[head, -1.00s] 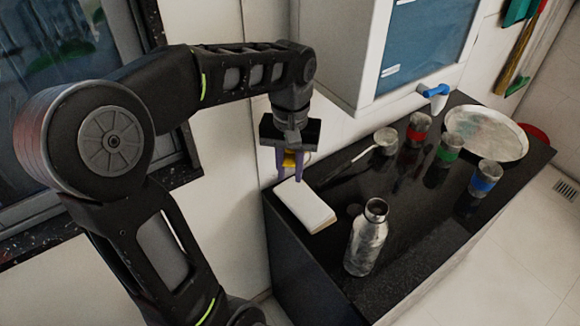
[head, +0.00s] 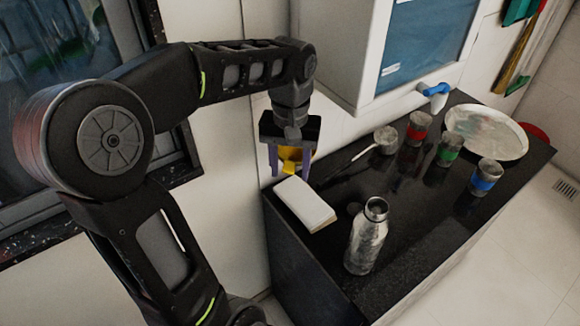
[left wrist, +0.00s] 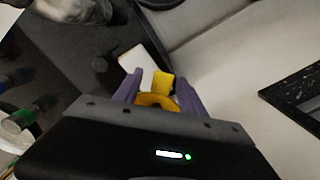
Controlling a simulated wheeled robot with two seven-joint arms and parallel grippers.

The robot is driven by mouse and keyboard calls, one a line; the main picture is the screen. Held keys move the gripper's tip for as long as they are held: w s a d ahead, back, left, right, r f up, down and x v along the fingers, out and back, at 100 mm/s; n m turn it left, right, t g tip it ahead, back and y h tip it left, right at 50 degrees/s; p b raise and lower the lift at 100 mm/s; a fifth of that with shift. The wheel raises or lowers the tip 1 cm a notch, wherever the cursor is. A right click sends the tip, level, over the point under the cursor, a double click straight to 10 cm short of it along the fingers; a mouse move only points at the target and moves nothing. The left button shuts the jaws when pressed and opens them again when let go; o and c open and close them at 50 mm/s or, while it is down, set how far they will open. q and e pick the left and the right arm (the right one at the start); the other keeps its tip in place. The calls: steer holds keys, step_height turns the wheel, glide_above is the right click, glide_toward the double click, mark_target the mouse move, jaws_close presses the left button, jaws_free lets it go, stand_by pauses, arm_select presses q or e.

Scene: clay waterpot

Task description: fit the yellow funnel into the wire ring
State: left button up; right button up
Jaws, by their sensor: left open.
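The yellow funnel (head: 291,155) is at the far left end of the black counter, close to the wall and above the white block. My left gripper (head: 290,175) is open, with its two purple fingers pointing down on either side of the funnel. In the left wrist view the funnel (left wrist: 157,100) shows between the spread fingers (left wrist: 160,95), with a gap on each side. The wire ring cannot be made out; the gripper and funnel may hide it. I cannot tell whether the funnel sits in it. My right gripper is not in view.
A white block (head: 305,204) lies just below the gripper. A metal bottle (head: 366,240) stands at the counter's front. Banded cans, including a blue one (head: 486,178), a handled cup (head: 385,140) and a round tray (head: 485,132) are farther right. A white cabinet (head: 350,50) overhangs the counter.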

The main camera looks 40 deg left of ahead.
arm_select(q)
step_height(320, 180, up, 5)
steer(key=shift+w+r, duration=0.1)
steer(key=shift+r, duration=0.05)
steer(key=shift+r+p, duration=0.75)
steer(key=shift+p, duration=0.05)
steer(key=shift+a+r, duration=0.1)
steer(key=shift+r, duration=0.25)
steer(key=shift+f, duration=0.1)
